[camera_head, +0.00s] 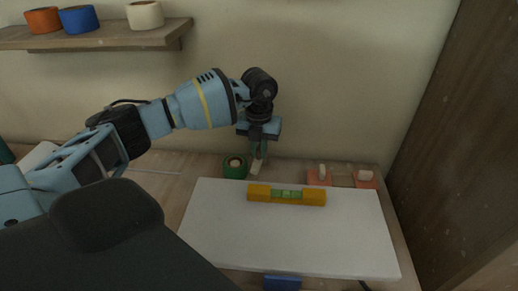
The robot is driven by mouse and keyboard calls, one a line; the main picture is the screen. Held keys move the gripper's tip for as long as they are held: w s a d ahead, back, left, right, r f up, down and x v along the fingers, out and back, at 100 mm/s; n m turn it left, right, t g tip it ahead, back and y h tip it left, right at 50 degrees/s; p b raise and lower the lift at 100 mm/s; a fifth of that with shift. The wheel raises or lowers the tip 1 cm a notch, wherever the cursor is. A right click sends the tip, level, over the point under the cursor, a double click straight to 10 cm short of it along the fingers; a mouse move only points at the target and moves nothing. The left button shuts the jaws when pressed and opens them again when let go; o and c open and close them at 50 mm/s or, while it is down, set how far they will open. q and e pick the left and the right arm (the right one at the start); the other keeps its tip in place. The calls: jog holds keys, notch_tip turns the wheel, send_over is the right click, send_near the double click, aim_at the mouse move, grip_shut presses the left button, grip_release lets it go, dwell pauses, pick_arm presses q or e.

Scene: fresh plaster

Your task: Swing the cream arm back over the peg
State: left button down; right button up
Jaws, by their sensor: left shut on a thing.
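My left gripper (259,151) points down behind the back edge of the white board (225,230). It is shut on a small cream arm (256,167), which is tilted and sits just right of a green roll (235,172). The fingers partly hide the cream arm's upper end. I cannot make out a peg there. Two more cream pieces stand on salmon blocks (318,179) farther right along the board's back edge. My right gripper is not in view.
A yellow spirit level (260,194) lies on the board near its back edge. A blue object (282,283) shows at the board's front edge. A shelf (110,35) with orange, blue and cream rolls hangs at upper left. A dark wooden panel (450,150) stands at right.

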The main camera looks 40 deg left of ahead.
aim_at(259, 149)
pick_arm(q)
jog(key=c, duration=1.4)
grip_release()
jog(key=shift+c, duration=0.2)
jog(key=shift+r, duration=0.1)
notch_tip(259, 149, up, 8)
jog(key=shift+f, duration=0.2)
